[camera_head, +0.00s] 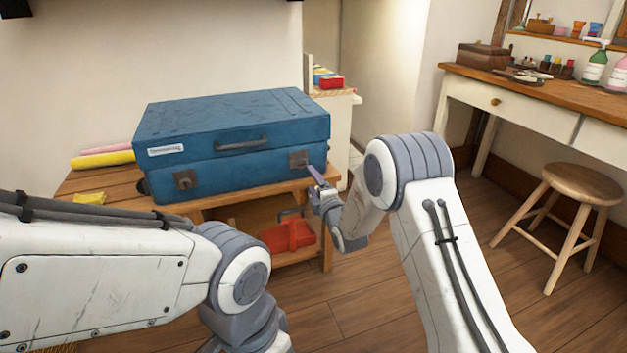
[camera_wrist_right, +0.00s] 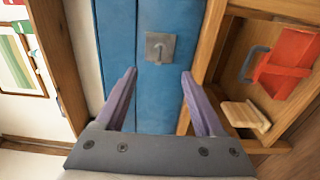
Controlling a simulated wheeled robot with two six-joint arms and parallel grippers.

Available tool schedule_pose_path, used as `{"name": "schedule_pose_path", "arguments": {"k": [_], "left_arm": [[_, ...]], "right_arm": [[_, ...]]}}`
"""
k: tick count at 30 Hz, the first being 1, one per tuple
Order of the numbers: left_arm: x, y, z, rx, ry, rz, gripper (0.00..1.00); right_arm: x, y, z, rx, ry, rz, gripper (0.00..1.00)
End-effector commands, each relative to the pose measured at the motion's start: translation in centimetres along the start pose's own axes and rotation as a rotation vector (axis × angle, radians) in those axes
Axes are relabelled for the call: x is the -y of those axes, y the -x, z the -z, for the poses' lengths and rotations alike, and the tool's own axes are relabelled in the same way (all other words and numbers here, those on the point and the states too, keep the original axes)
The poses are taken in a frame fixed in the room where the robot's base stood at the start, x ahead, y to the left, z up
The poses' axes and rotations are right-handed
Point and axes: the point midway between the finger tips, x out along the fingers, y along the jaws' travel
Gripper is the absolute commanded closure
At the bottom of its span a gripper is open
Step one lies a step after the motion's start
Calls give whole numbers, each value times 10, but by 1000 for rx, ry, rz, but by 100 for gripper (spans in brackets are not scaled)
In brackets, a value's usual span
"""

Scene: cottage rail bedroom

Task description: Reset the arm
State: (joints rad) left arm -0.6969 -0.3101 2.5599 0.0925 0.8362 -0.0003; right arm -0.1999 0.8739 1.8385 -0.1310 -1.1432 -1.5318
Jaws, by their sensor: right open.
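My right gripper (camera_head: 316,180) reaches toward the right front corner of a blue suitcase (camera_head: 230,110), close to its right latch (camera_head: 299,160). In the right wrist view, my right gripper (camera_wrist_right: 158,85) has its two purple fingers apart with nothing between them, and the suitcase (camera_wrist_right: 150,95) and latch (camera_wrist_right: 160,47) lie beyond the fingertips. The suitcase is shut and lies flat on a wooden bench (camera_head: 95,210). My left arm comes in from the left, but its gripper is not in view.
A red case (camera_head: 288,236) sits on the bench's lower shelf. Pink and yellow rolls (camera_head: 105,158) lie at the left. A wooden stool (camera_head: 583,185) stands before a dressing table (camera_head: 530,92) at the right. The floor between bench and stool is clear.

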Motion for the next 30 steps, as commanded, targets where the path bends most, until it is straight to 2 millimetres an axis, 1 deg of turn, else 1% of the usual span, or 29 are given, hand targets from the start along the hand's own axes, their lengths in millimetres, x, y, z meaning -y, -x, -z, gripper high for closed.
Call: {"name": "schedule_pose_path", "arguments": {"k": [3,13,16,17,19,20,21,23,24,26,27,29,30], "left_arm": [[0,2,0,0,0,0,4],[0,2,0,0,0,0,4],[0,6,0,0,0,0,4],[0,7,0,0,0,0,4],[-1,12,1,0,0,0,4],[-1,14,1,0,0,0,4],[-1,17,1,0,0,0,4],[-2,22,1,0,0,0,4],[-2,24,1,0,0,0,4],[-2,29,2,0,0,0,4],[-2,31,2,0,0,0,4],[-3,36,2,0,0,0,4],[-3,38,2,0,0,0,4]], "right_arm": [[0,5,0,0,0,0,30],[-2,5,2,-2,-7,7,30],[-11,9,13,-10,-65,61,30],[-14,12,19,-13,-96,91,30],[-24,24,37,-15,-196,188,30],[-28,31,46,-13,-247,239,30],[-33,44,58,-5,-320,314,30],[-39,70,77,20,-433,433,30],[-42,90,88,44,-504,515,30],[-46,124,104,93,-608,634,30],[-48,149,113,132,-673,713,30],[-51,190,125,204,-763,829,30],[-53,219,131,258,-816,902,30]]}}
